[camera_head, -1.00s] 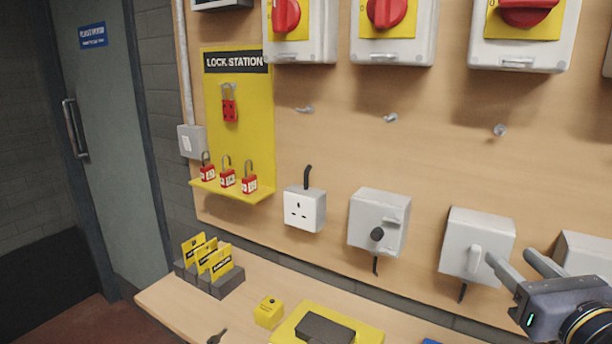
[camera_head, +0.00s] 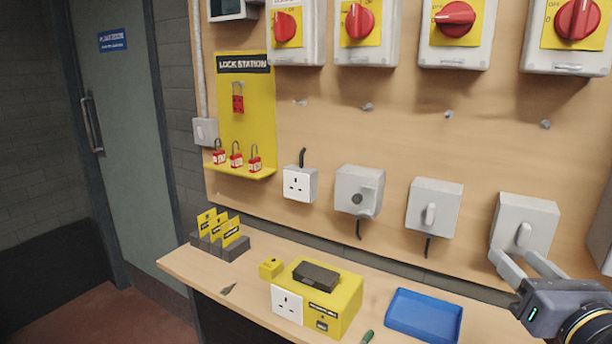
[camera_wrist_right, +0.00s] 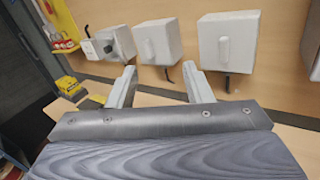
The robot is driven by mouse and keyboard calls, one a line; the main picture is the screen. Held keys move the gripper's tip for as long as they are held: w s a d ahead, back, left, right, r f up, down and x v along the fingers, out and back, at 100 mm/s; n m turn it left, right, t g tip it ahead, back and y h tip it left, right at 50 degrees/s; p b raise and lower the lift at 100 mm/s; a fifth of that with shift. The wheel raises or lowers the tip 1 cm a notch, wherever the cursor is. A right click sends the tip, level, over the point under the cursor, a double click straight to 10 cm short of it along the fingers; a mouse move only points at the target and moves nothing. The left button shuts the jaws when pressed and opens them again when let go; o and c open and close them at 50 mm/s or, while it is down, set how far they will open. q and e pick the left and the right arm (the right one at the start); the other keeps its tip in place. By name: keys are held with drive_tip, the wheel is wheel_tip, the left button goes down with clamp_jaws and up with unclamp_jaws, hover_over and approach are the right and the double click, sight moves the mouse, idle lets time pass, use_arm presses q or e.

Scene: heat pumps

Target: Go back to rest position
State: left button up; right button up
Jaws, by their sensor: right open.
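My right gripper (camera_head: 528,262) is at the lower right of the head view, in front of the wooden wall board. It is open, and no object shows between its fingers. In the right wrist view its two fingers (camera_wrist_right: 162,88) stand apart, pointing toward the board. A grey switch box (camera_head: 525,225) with a light lever is just behind the fingertips in the head view; I cannot tell the exact distance. My left gripper is not in view.
A bench (camera_head: 185,262) below the board holds a blue tray (camera_head: 424,316), a yellow tester box (camera_head: 345,300) and a tag rack (camera_head: 232,247). Isolators with red knobs (camera_head: 455,16) line the board's top. A lock station (camera_head: 243,110) hangs left, beside a door (camera_head: 130,150).

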drive_tip(key=s+d+f+m+g+h, duration=0.1)
drive_tip(key=s+f+m+g, duration=0.1)
drive_tip(key=f+m, duration=0.45)
drive_tip(key=s+d+f+m+g+h, duration=0.1)
drive_tip(key=d+f+m+g+h, duration=0.15)
drive_tip(key=m, duration=0.75)
drive_tip(key=s+f+m+g+h, duration=0.1)
drive_tip(key=s+f+m+g, duration=0.1)
drive_tip(key=f+m, duration=0.55)
drive_tip(key=s+a+f+m+g+y, duration=0.3)
drive_tip(key=s+a+f+m+y, duration=0.1)
drive_tip(key=a+m, duration=0.25)
drive_tip(key=s+a+f+m+g+y, duration=0.3)
drive_tip(key=s+a+f+m+y, duration=0.15)
drive_tip(key=a+m, duration=0.2)
use_arm(q)
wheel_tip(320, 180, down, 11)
drive_tip(key=b, duration=1.1)
use_arm(e)
wheel_tip(320, 180, down, 10)
use_arm(q)
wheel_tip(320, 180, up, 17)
drive_tip(key=p, duration=1.7)
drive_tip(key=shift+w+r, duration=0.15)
use_arm(e)
wheel_tip(320, 180, up, 17)
drive_tip(key=shift+d+f+n+h, duration=0.15)
drive_tip(key=shift+n+h, duration=0.15)
drive_tip(key=shift+w, duration=0.1)
